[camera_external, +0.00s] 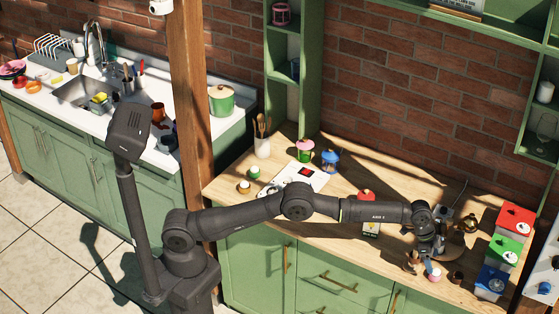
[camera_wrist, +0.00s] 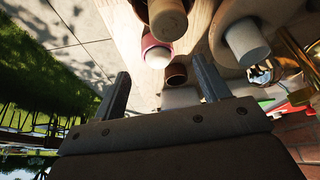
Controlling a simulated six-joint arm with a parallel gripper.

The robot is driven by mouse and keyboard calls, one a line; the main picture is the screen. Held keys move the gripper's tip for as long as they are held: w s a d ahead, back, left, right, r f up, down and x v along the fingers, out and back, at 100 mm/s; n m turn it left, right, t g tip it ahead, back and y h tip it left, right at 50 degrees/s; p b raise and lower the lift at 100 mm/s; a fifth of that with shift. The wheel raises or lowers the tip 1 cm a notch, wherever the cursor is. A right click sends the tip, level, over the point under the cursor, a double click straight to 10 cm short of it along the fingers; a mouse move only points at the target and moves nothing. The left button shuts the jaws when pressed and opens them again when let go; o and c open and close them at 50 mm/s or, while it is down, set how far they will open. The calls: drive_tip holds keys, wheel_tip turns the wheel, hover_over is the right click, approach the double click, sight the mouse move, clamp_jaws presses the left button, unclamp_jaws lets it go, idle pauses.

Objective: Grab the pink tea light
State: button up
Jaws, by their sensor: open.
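The pink tea light (camera_wrist: 151,43), a pink holder with a pale rounded top, shows in the wrist view beyond my fingertips, roughly in line with the gap between them. In the external view a small pinkish item (camera_external: 434,273) stands near the table's front edge, just below my gripper (camera_external: 430,252); it looks like the same tea light. In the wrist view my gripper (camera_wrist: 163,84) is open, with its two dark fingers wide apart. Nothing is held between them. The tea light appears apart from both fingers.
A brown cylinder (camera_wrist: 167,20) stands close by the tea light. A dark brown cup (camera_wrist: 176,74) is on its other side. A grey cylinder (camera_wrist: 245,41) stands to the right. Red, green and blue boxes (camera_external: 511,220) line the table's right end. The front edge is close.

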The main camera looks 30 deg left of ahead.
sight(435, 276)
drive_tip(key=x, duration=0.4)
drive_tip(key=shift+s+a+f, duration=0.1)
drive_tip(key=shift+s+f, duration=0.15)
drive_tip(key=shift+f, duration=0.1)
drive_tip(key=shift+x, duration=0.85)
drive_tip(key=shift+c, duration=0.2)
drive_tip(key=c, duration=1)
